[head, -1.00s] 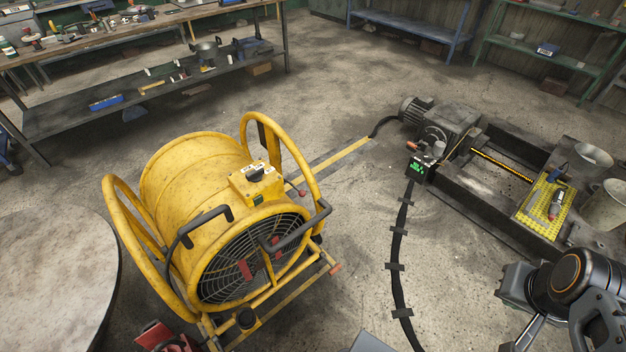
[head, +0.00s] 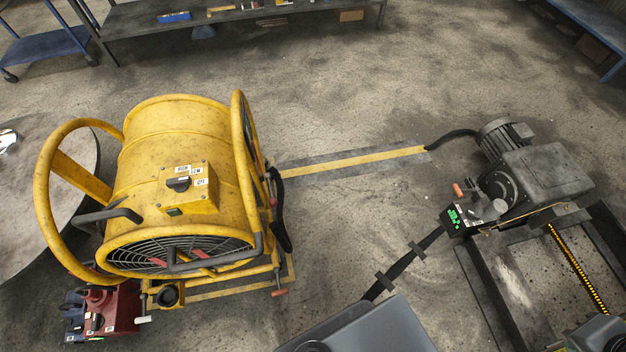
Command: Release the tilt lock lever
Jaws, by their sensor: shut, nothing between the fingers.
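A yellow drum fan (head: 160,140) in a tubular yellow frame stands on the floor at left, seen from above. Its control box (head: 185,187) with a black knob sits on top. A lever with an orange-red grip (head: 279,292) sticks out at the low right corner of the fan's stand. A small red-tipped part (head: 273,202) shows higher on the right side, beside a black bent piece. I cannot tell for certain which is the tilt lock lever or how it is set. My gripper is not in view.
A red machine (head: 110,308) stands close at the fan's lower left, and a round table (head: 25,215) is behind it. A motor unit (head: 545,180) with an orange-handled box is at right. A black cable cover (head: 405,262) crosses the floor. Open floor lies between.

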